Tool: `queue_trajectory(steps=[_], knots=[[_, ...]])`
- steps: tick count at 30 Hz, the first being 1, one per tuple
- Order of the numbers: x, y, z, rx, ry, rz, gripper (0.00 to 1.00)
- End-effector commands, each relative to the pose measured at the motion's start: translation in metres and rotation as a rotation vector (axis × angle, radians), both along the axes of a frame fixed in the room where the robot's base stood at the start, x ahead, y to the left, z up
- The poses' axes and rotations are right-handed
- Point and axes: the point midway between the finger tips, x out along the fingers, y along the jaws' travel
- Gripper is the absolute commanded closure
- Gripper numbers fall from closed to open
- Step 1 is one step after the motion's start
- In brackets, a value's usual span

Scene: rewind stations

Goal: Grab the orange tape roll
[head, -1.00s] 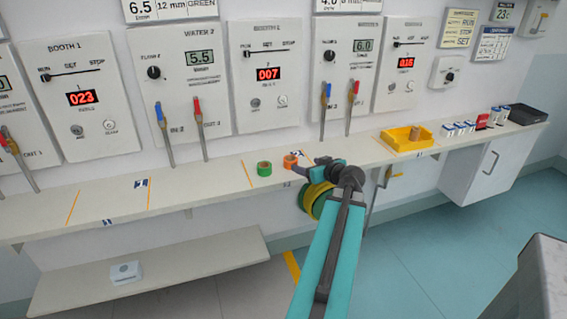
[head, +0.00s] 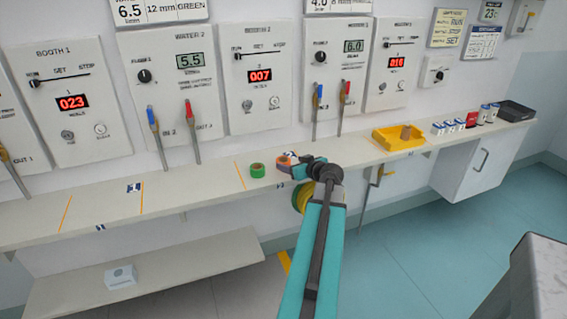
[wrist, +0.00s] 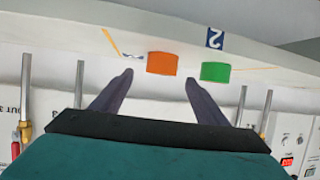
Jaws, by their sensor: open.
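The orange tape roll (head: 283,162) sits on the shelf, partly covered by my gripper in the head view. In the wrist view the orange tape roll (wrist: 162,63) shows between and just beyond the two dark fingertips. My gripper (wrist: 158,76) is open and empty, its fingers spread to either side of the roll's line. In the head view my gripper (head: 291,162) is at the roll, reaching in from the right. Whether a finger touches the roll cannot be told.
A green tape roll (head: 257,170) stands close beside the orange one; it also shows in the wrist view (wrist: 215,72), just right of the right finger. Metal valve levers (head: 193,130) rise behind the shelf (head: 190,187). A yellow tray (head: 399,139) is further right.

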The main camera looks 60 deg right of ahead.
Motion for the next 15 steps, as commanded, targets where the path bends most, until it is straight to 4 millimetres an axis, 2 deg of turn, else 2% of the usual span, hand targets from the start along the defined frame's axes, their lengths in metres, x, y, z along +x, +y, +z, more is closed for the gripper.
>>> queue_trajectory(steps=[6, 15], knots=[[0.018, -0.01, -0.008, 0.0, 0.0, 0.001, 0.32], [0.021, -0.01, -0.01, 0.0, 0.0, 0.001, 0.32]])
